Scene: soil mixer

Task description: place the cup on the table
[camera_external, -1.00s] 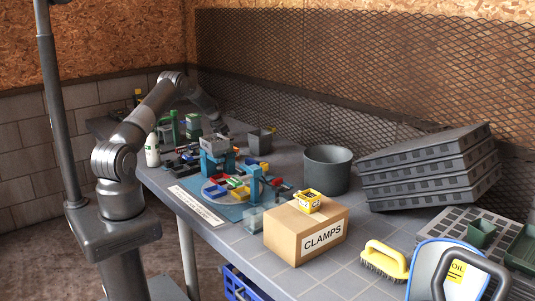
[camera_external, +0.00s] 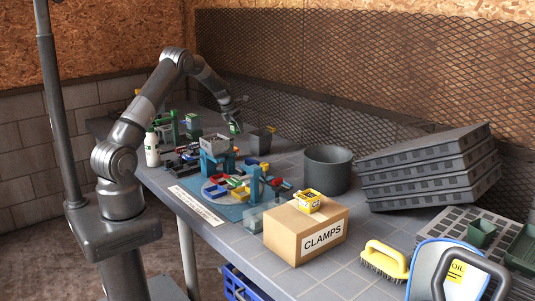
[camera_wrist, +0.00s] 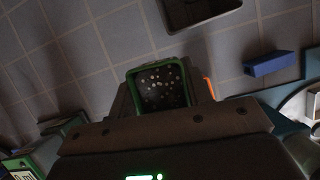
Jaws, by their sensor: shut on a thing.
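A small green cup (camera_external: 235,128) is in my gripper (camera_external: 236,121), above the grey tiled table (camera_external: 288,167). In the wrist view the cup's green rim (camera_wrist: 157,67) frames dark contents with white specks. My gripper (camera_wrist: 165,98) has a finger on either side of the cup and is shut on it. The tiled table (camera_wrist: 62,42) shows below and around it. The cup's underside is hidden in the wrist view.
A grey square bin (camera_external: 261,143) stands to the right of the cup. A blue mixer rig (camera_external: 215,160) with coloured trays stands nearer the camera. A round grey tub (camera_external: 327,170) and a clamps box (camera_external: 290,233) stand farther right. Bare tiles lie beside the bin.

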